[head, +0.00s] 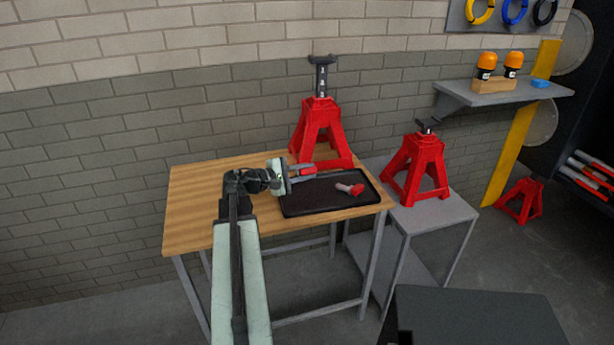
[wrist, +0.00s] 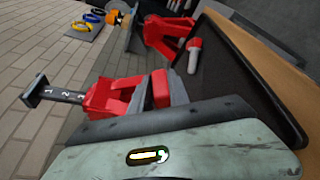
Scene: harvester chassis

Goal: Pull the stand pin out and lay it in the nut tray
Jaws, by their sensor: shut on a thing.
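My gripper (head: 303,172) is shut on a red grip, seemingly the stand pin (head: 308,170), near the tray's back left corner. In the wrist view the red grip (wrist: 160,88) sits between the grey fingers; its shank is hidden. A red jack stand (head: 322,125) with a raised, numbered dark post stands on the bench behind the gripper. I cannot tell whether the held pin touches the stand. The black nut tray (head: 310,198) lies on the bench, to the right in the wrist view (wrist: 245,75). Another red-headed pin (head: 350,188) with a pale shank lies in it.
The wooden bench (head: 195,205) is clear on its left. A second red jack stand (head: 416,170) stands on a lower grey table (head: 450,212) at the right. A wall shelf (head: 500,97) holds orange-capped bottles. A dark box top (head: 480,315) is in front.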

